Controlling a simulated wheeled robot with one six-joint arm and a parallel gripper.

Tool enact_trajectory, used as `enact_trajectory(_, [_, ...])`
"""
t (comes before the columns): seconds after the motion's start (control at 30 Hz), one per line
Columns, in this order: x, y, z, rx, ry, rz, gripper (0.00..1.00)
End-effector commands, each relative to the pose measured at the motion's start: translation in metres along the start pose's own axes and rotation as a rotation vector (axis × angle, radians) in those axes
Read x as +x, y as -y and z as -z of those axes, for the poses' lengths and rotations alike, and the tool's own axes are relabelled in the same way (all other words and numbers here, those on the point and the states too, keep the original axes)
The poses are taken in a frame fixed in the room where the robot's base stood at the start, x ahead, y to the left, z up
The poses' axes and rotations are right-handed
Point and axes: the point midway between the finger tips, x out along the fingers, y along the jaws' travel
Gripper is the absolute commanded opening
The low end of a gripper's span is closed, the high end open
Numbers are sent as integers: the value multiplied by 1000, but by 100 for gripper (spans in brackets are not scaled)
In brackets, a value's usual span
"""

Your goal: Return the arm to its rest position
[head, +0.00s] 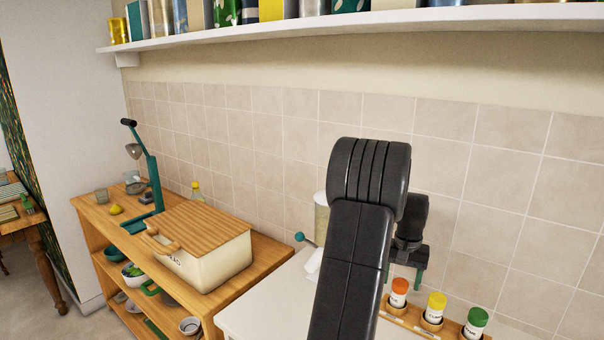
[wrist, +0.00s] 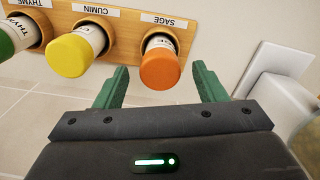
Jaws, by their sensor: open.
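My arm (head: 350,265) rises in the front of the head view, bent at the elbow, and covers part of the counter. My gripper (head: 408,270) shows partly behind it, over the back of the counter near the tiled wall. In the wrist view my gripper (wrist: 160,75) has its two green fingers apart, with nothing held. The orange-capped jar (wrist: 160,68) lies in line with the gap between the fingers. It sits in a wooden rack (wrist: 120,30) over the label "SAGE". I cannot tell the distance from the fingertips to its cap.
A yellow-capped jar (head: 433,309) and a green-capped jar (head: 475,322) stand in the same rack. A wall shelf (head: 350,22) runs above. A bread bin (head: 215,258) stands on a wooden cupboard (head: 268,248) at left. A pale canister (head: 321,215) is partly hidden behind my arm.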

Motion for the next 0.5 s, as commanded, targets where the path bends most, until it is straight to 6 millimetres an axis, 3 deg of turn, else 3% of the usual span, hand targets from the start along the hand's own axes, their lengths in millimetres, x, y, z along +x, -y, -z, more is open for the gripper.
enact_trajectory(0.43, [-92,0,1,0,-5,0,64])
enact_trajectory(0.47, [-96,0,0,0,-4,0,64])
enact_trajectory(0.5, [-81,0,-1,0,6,0,64])
